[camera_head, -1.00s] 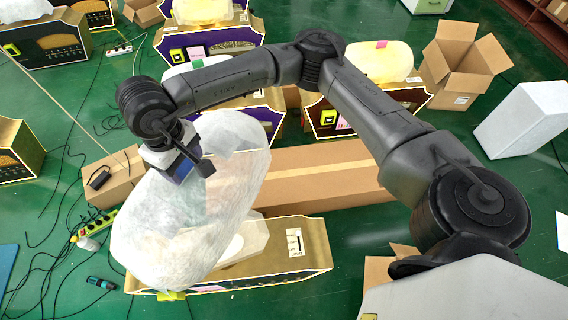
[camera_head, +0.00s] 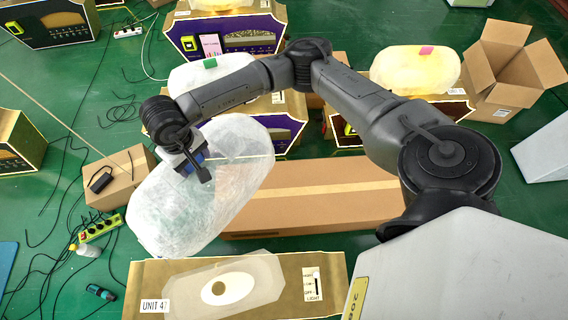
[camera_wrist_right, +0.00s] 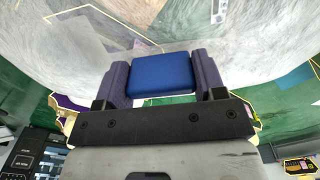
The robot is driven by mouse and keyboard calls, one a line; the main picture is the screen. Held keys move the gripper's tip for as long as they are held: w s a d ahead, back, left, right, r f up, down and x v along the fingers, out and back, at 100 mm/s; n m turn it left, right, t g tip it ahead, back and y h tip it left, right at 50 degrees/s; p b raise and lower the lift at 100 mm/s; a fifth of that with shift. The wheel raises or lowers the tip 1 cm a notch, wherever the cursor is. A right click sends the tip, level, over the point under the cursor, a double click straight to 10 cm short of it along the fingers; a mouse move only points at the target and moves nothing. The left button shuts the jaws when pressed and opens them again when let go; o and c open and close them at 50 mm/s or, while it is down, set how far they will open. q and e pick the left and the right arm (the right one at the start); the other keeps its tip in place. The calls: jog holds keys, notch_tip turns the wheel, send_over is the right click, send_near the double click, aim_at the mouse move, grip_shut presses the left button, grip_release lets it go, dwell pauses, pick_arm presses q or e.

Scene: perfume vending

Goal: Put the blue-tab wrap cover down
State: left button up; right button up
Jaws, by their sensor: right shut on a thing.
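The blue-tab wrap cover (camera_head: 215,208) is a large whitish, translucent, rounded shell. It hangs tilted under my right gripper (camera_head: 189,163) in the head view, in front of the long cardboard box and up-left of the Unit 47 machine (camera_head: 290,285). In the right wrist view the blue tab (camera_wrist_right: 160,75) sits between the two fingers of my right gripper (camera_wrist_right: 161,80), which is shut on it. The cover's pale surface (camera_wrist_right: 60,45) spreads behind the tab. The Unit 47 top is bare, with a pale plate and a round hole. My left gripper is not in view.
A long cardboard box (camera_head: 320,195) lies behind the machine. A smaller box (camera_head: 118,178) with a black item stands at left. Other machines carry green-tab (camera_head: 205,75) and pink-tab (camera_head: 415,72) covers.

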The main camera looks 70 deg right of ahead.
jog(key=s+d+f+m+b, duration=0.2)
jog(key=d+f, duration=0.1)
jog(key=f, duration=0.5)
jog(key=s+d+f+m+b, duration=0.2)
jog(key=d+f, duration=0.2)
jog(key=f, duration=0.4)
jog(key=s+d+f+m+b, duration=0.2)
jog(key=s+d+f+b, duration=0.1)
jog(key=f, duration=0.5)
jog(key=s+d+f+m+b, duration=0.2)
jog(key=s+d+f+b, duration=0.1)
jog(key=s+d+f, duration=0.4)
jog(key=s+d+f+m+b, duration=0.1)
jog(key=s+d+f+b, duration=0.2)
jog(key=s+d+f, duration=0.5)
pick_arm(q)
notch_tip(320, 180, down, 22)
jog(key=b, duration=0.7)
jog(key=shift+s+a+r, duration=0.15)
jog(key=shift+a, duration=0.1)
pick_arm(e)
jog(key=w+a+f, duration=0.2)
jog(key=w+f, duration=1)
jog(key=w, duration=0.2)
jog(key=shift+w+a+f, duration=0.25)
jog(key=shift+a+f, duration=0.1)
